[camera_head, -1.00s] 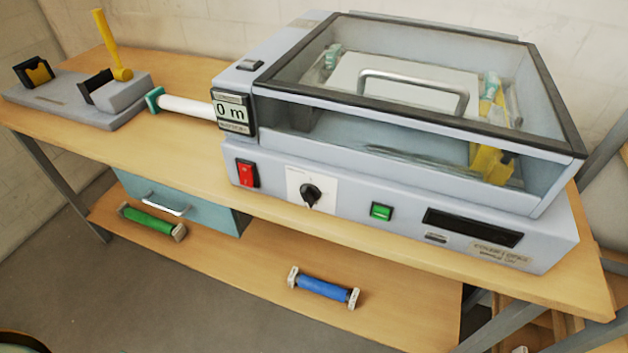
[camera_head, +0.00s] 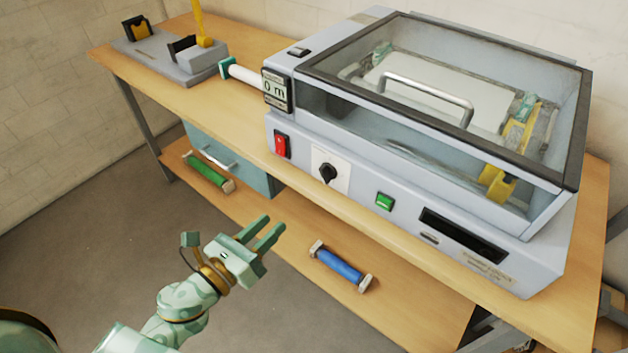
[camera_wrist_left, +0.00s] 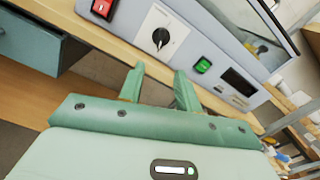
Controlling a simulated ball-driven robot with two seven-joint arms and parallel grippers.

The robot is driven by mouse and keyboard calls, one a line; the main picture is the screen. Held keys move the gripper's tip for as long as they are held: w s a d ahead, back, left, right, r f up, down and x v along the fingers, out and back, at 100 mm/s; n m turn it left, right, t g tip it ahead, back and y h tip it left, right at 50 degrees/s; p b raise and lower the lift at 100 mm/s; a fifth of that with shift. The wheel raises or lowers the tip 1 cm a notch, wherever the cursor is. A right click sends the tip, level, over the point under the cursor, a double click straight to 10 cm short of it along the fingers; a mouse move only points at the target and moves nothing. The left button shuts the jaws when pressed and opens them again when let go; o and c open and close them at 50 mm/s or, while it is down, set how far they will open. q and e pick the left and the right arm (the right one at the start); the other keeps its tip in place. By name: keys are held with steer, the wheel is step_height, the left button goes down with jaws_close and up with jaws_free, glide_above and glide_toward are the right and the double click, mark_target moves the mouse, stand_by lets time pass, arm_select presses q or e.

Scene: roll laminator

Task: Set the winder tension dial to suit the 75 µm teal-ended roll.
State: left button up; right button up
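A black dial (camera_head: 327,173) sits on a white plate on the laminator's front panel, between the red switch and the green button. Its markings are too small to read. It also shows in the left wrist view (camera_wrist_left: 160,37), ahead of the fingers. Teal-ended parts (camera_head: 381,53) show under the clear lid. My left gripper (camera_head: 273,226) is open and empty, in front of the bench and below the dial, apart from it. My right gripper is out of view.
The laminator (camera_head: 290,115) has a shut clear lid with a handle, a red switch (camera_head: 282,145), a green button (camera_head: 385,202) and a display (camera_head: 275,88) reading 0 m. A green roll (camera_head: 207,171) and a blue roll (camera_head: 339,265) lie on the lower shelf. A yellow lever (camera_head: 200,22) stands back left.

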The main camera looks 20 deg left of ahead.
mark_target(322, 177)
arm_select(q)
steer(key=p+x, duration=0.2)
steer(key=x, duration=1.2)
steer(key=shift+w+d, duration=0.15)
steer(key=shift+d, duration=0.1)
steer(key=shift+w+d, duration=0.15)
steer(key=shift+w, duration=0.45)
jaws_close()
